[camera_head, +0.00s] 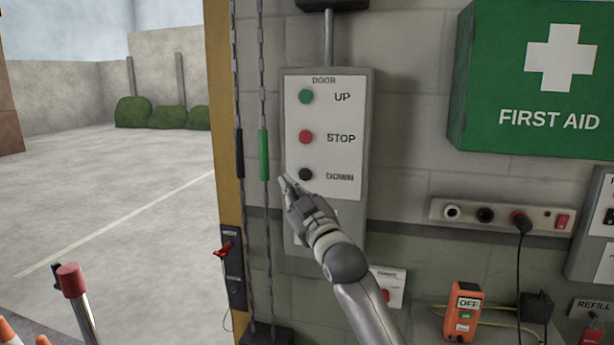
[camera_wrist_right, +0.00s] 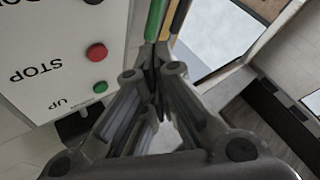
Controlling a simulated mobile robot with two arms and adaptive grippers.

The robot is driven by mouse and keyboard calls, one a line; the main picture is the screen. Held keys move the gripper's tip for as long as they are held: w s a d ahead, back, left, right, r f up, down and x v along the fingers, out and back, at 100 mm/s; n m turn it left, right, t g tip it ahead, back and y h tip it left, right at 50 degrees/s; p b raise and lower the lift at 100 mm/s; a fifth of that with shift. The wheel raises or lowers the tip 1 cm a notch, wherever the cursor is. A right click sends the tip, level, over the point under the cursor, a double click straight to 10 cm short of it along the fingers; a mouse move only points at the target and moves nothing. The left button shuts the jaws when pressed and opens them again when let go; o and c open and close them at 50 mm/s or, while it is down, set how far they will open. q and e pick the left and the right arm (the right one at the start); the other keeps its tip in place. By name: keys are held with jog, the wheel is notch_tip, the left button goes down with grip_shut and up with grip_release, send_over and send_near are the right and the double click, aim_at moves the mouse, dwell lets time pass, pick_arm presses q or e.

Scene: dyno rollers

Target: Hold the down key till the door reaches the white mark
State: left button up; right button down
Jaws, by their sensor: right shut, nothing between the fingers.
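The door control box (camera_head: 352,110) hangs on the wall with a green UP key (camera_head: 306,97), a red STOP key (camera_head: 306,137) and a black DOWN key (camera_head: 306,175). My right gripper (camera_head: 284,181) is shut and empty, its tips just left of and slightly below the DOWN key; I cannot tell whether it touches the box. The right wrist view shows the STOP key (camera_wrist_right: 97,52) and UP key (camera_wrist_right: 100,88) left of the fingers, and a dark key at the top edge. The door and white mark are not visible; the doorway (camera_head: 110,190) stands open. My left gripper is not in view.
Chains with a green sleeve (camera_head: 264,154) and a black sleeve (camera_head: 239,154) hang close left of the box. A red-handled switch (camera_head: 224,250) sits on the doorpost. A first aid box (camera_head: 540,80), socket strip (camera_head: 500,215) and orange device (camera_head: 464,312) are at the right.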

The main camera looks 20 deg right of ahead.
aim_at(303, 177)
jog(key=shift+w+d+b, duration=0.2)
jog(key=shift+w+d, duration=0.6)
jog(key=shift+w, duration=0.4)
jog(key=shift+w+d+b, duration=0.25)
jog(key=shift+w+d, duration=0.6)
jog(key=shift+w, duration=0.4)
jog(key=shift+w+d+b, duration=0.2)
jog(key=shift+w+d, duration=0.6)
jog(key=shift+w, duration=0.4)
jog(key=shift+w+d, duration=0.1)
jog(key=shift+w, duration=0.05)
jog(key=shift+w+d, duration=0.15)
jog(key=shift+w, duration=0.05)
jog(key=shift+w+d, duration=0.2)
jog(key=shift+w, duration=0.1)
dwell(3.7)
